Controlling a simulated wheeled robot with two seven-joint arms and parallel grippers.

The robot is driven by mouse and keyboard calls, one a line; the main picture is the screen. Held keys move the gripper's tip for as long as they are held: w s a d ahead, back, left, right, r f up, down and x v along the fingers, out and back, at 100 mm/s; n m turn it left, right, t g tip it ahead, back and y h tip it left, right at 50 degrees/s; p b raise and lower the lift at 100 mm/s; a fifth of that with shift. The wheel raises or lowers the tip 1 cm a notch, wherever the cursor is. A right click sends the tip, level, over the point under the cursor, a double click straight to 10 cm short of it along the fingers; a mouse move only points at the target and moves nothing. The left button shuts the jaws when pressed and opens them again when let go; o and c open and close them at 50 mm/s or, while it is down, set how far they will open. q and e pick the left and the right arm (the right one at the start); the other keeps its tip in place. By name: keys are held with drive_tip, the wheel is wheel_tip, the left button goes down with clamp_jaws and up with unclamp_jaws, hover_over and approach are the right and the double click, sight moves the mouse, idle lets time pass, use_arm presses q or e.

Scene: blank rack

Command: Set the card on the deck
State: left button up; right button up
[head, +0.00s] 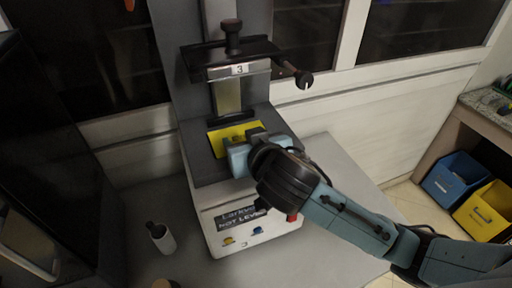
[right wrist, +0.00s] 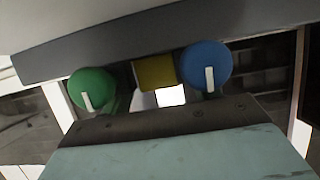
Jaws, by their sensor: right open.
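The yellow card (head: 222,144) lies flat at the dark grey deck (head: 200,168) of the press-like stand, below its upright column, in the head view. My right gripper (head: 250,138) is open at the card's right part and hides some of it. I cannot tell whether the fingers touch the card. A yellow square (right wrist: 155,72) shows in the right wrist view beyond my gripper's body, between a green disc and a blue disc. My left gripper is not in view.
Above the deck is a black crossbar (head: 232,58) labelled 3, with a lever knob (head: 304,79) at right. The stand's front panel (head: 238,217) reads NOT LEVEL. A grey cup (head: 162,238) stands at lower left. Blue (head: 452,177) and yellow bins (head: 487,211) are far right.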

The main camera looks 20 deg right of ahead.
drive_tip(key=v, duration=0.5)
drive_tip(key=shift+s, duration=0.1)
drive_tip(key=p+v, duration=0.7)
drive_tip(key=p, duration=0.3)
drive_tip(key=shift+s+r, duration=0.2)
